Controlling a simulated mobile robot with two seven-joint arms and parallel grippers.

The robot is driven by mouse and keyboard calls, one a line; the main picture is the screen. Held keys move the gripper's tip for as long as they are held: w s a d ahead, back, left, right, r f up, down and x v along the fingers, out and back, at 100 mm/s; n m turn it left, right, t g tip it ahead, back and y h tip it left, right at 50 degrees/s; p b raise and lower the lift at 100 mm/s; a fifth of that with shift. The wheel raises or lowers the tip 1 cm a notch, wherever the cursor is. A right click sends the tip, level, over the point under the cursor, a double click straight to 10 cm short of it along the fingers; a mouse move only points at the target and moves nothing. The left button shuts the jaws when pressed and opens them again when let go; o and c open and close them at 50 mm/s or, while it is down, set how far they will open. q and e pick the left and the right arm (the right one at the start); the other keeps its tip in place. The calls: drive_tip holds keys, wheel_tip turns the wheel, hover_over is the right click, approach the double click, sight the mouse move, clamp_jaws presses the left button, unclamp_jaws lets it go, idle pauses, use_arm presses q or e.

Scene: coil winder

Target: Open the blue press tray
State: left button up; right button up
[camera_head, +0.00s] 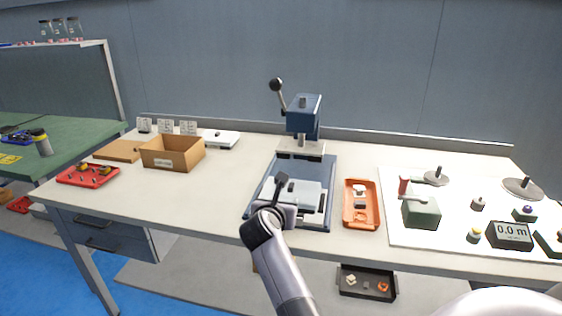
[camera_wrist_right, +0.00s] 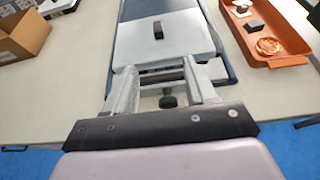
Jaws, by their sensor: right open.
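The press (camera_head: 303,115) stands at the back of a dark blue base (camera_head: 327,172) on the bench. A pale blue-grey tray plate lies on this base; in the right wrist view the plate (camera_wrist_right: 185,42) carries a small black block (camera_wrist_right: 158,30). A dark knob (camera_wrist_right: 168,101) shows at the tray's front edge. My right gripper (camera_wrist_right: 160,70) is open over the front of the tray, its two grey fingers apart, with the knob seen between them. I cannot tell whether they touch it. In the head view my right arm hides part of the tray front. My left gripper is not in view.
An orange bin (camera_head: 361,222) with small parts stands close right of the press base. A green box with a red-topped lever (camera_head: 421,213) is farther right. A cardboard box (camera_head: 172,152) and red tray (camera_head: 88,174) are at left. The bench between box and press is clear.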

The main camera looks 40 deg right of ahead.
wheel_tip(320, 180, up, 14)
drive_tip(key=shift+f, duration=0.2)
drive_tip(key=shift+a+f, duration=0.1)
idle(0.5)
